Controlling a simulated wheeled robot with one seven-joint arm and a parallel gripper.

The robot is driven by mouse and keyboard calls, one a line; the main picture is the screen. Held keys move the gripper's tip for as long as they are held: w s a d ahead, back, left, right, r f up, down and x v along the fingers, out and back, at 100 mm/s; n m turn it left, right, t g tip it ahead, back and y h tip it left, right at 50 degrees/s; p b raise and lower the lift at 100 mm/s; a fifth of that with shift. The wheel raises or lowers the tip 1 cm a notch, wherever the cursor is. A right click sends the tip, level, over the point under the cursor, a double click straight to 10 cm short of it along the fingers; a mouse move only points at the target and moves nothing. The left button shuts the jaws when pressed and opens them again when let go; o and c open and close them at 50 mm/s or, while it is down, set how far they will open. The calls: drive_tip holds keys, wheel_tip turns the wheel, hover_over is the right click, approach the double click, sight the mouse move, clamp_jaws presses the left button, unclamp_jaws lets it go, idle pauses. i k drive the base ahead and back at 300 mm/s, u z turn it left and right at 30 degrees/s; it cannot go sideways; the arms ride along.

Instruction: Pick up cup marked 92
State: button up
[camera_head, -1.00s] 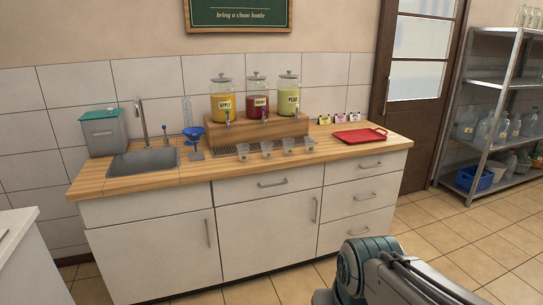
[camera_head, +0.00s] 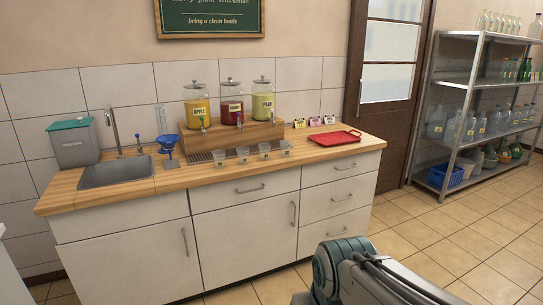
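A row of several small clear cups stands on the wooden counter (camera_head: 110,186) in front of the juice dispensers. They are a left cup (camera_head: 242,154), two middle cups (camera_head: 264,151) and a right cup (camera_head: 285,148). Each seems to bear a pale mark, too small to read, so I cannot tell which is marked 92. My arm shows at the lower right, well short of the counter. My gripper is not in view.
Three juice dispensers, apple (camera_head: 196,108), cherry (camera_head: 231,104) and pear (camera_head: 263,101), stand on a wooden riser (camera_head: 225,138) behind the cups. A red tray (camera_head: 335,139) lies right, a sink (camera_head: 116,172) left. A metal shelf (camera_head: 468,81) holds bottles. Floor before the cabinets is clear.

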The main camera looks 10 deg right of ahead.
sight(243, 156)
drive_tip(key=u, duration=0.05)
drive_tip(key=i, duration=1.4)
drive_tip(key=u, duration=0.25)
drive_tip(key=i, duration=1.55)
drive_tip(key=u, duration=0.15)
